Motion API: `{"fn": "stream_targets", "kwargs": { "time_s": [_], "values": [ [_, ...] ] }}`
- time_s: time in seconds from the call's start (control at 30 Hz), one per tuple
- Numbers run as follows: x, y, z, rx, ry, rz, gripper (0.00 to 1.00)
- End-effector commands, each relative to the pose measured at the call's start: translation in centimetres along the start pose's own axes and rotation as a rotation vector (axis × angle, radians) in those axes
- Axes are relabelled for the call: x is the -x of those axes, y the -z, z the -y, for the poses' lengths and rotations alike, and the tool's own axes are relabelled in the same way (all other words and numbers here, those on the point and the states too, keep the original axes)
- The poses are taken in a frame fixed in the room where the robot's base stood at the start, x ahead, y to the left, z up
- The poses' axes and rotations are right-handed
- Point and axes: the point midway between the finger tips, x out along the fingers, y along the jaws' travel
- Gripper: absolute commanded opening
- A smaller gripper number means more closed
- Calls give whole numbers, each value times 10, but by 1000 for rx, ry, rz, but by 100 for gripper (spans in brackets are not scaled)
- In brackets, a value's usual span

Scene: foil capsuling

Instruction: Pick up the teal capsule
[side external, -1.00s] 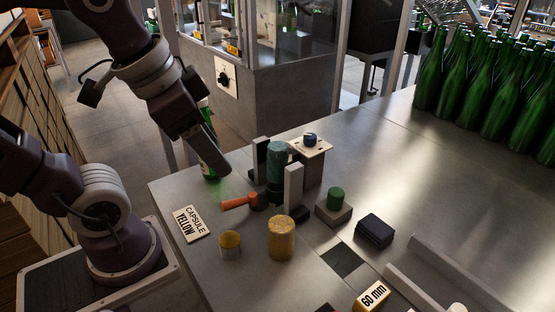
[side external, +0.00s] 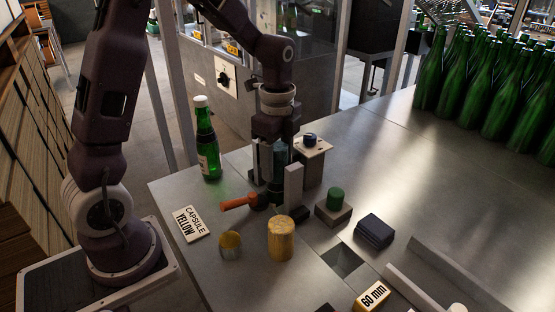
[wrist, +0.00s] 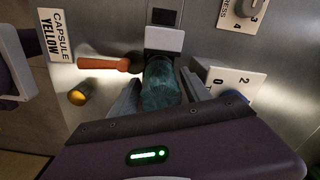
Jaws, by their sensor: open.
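In the wrist view the teal capsule (wrist: 161,82) shows between the fingers, crinkled and dull teal. The jaws are open; I cannot tell whether a finger touches it. In the side view my gripper (side external: 277,165) hides the capsule's top and part of its sides.
A dial plate (side external: 311,146) stands close behind right. Gold cylinder (side external: 281,238), yellow-topped cylinder (side external: 230,245), CAPSULE YELLOW sign (side external: 188,223), green bottle (side external: 207,145) and green cylinder (side external: 335,198) stand around.

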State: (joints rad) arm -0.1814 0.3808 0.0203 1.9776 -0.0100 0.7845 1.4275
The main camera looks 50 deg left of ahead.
Motion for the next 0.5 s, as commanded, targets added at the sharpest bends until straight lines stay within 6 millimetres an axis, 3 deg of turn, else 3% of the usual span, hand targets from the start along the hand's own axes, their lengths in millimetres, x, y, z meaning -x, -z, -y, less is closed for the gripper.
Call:
{"fn": "stream_targets", "kwargs": {
  "time_s": [0.17, 0.43, 0.5],
  "values": [
    [-1, 0, 0, 0, 2, 0, 56],
    [0, 0, 0, 1, 1, -1, 7],
    [0, 0, 0, 1, 1, -1, 6]
  ]
}}
